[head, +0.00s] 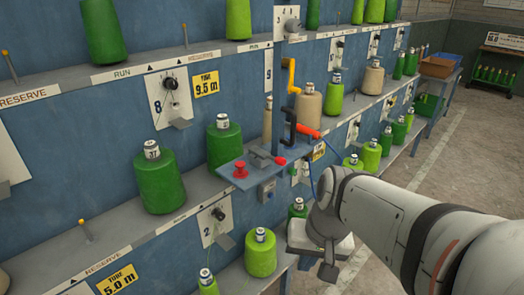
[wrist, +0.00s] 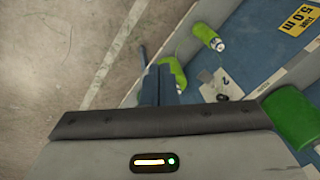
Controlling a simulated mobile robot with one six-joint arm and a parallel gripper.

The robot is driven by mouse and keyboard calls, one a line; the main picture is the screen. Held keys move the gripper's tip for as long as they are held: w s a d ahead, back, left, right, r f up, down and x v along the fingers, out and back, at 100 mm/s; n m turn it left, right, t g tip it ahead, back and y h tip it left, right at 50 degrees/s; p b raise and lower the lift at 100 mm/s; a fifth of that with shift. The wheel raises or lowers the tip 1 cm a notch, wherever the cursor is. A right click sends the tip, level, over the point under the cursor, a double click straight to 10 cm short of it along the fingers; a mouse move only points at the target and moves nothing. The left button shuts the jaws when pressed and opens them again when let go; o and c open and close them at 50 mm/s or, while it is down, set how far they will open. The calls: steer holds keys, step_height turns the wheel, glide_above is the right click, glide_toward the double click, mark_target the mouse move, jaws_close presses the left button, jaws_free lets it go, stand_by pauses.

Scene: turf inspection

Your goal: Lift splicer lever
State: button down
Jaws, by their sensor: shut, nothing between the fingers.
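The splicer (head: 255,167) is a small blue-grey shelf unit on the blue rack, with a red knob (head: 240,170) and a grey arm with a red tip on top. A red handle (head: 307,131) juts right beside a black bracket just above it. I cannot tell for sure which of these is the splicer lever. My gripper (wrist: 158,72) shows two dark blue fingers together, empty, in the wrist view. In the head view it is below and right of the splicer, apart from it, and its fingertips are not clear. The wrist view does not show the splicer.
Green yarn cones (head: 160,178) stand along the sloping rack shelves, some close to my arm, including a light green one (head: 260,252). A yellow crank (head: 291,75) sits above the splicer. A thin blue cable hangs at its right. The concrete floor (wrist: 50,60) is clear.

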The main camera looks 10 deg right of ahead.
steer(key=w+a+f+m+t+y+b, duration=0.35)
steer(key=w+m+y, duration=0.55)
steer(key=m, duration=0.6)
steer(key=w+d+m+t+h+b, duration=0.1)
steer(key=w+d+m+t+b, duration=0.2)
steer(key=w+d+m+t, duration=0.6)
steer(key=d+m, duration=0.3)
steer(key=m, duration=0.1)
steer(key=shift+w+d, duration=0.2)
steer(key=shift+w, duration=0.05)
steer(key=w+a+r+p, duration=0.1)
steer(key=w+a+r, duration=0.2)
steer(key=w, duration=0.6)
steer(key=a, duration=0.2)
steer(key=shift+w+a+r, duration=0.2)
steer(key=shift+w+a, duration=0.05)
steer(key=shift+a, duration=0.15)
